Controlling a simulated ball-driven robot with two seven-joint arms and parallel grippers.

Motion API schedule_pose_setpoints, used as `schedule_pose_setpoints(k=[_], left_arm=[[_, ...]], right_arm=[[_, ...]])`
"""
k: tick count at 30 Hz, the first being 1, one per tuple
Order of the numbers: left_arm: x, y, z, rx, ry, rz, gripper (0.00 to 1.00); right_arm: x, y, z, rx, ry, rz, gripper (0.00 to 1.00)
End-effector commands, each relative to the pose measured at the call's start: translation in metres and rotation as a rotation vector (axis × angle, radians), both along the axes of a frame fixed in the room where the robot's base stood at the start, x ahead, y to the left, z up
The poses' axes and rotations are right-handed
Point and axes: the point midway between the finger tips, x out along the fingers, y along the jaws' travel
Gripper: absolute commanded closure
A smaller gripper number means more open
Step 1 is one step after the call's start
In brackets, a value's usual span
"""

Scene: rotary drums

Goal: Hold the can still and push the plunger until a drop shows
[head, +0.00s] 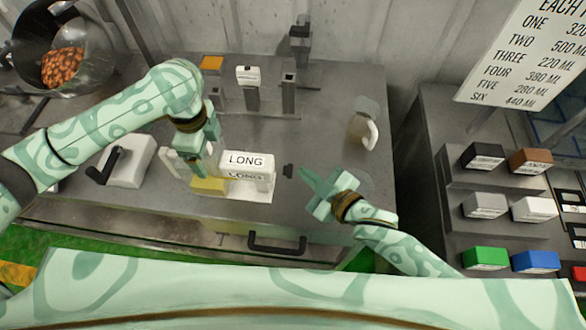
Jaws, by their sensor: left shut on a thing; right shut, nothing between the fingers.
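A white boxy body marked LONG (246,161), seemingly the can, lies on a pale base plate (250,194) at the bench's front. A dark knob (288,171), seemingly the plunger, sticks out past its right end. My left gripper (190,166) is shut on the can's left end; its fingers partly hide that end. A yellow block (208,186) sits just below the fingers. My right gripper (306,174) is shut and empty, a little to the right of the knob, with a small gap showing. I see no drop.
A white block with a black handle (104,167) stands left of the can. Several posts (248,90) rise behind it. A jug (361,128) stands back right. A drum with orange-brown pieces (64,66) is far left. Coloured blocks (484,258) and a volume sign (530,52) are right.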

Motion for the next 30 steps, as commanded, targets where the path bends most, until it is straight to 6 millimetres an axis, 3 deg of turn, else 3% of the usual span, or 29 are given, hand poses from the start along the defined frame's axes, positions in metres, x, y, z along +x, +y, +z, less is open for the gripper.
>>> schedule_pose_setpoints(k=[14,30], left_arm=[[-0.001,0.000,-0.001,-0.002,0.002,0.001,0.56],[-0.001,0.000,-0.001,-0.001,0.003,0.001,0.56]], right_arm=[[0.000,-0.009,-0.001,-0.003,0.000,0.000,1.00],[-0.002,-0.055,0.000,-0.003,-0.001,-0.001,1.00]])
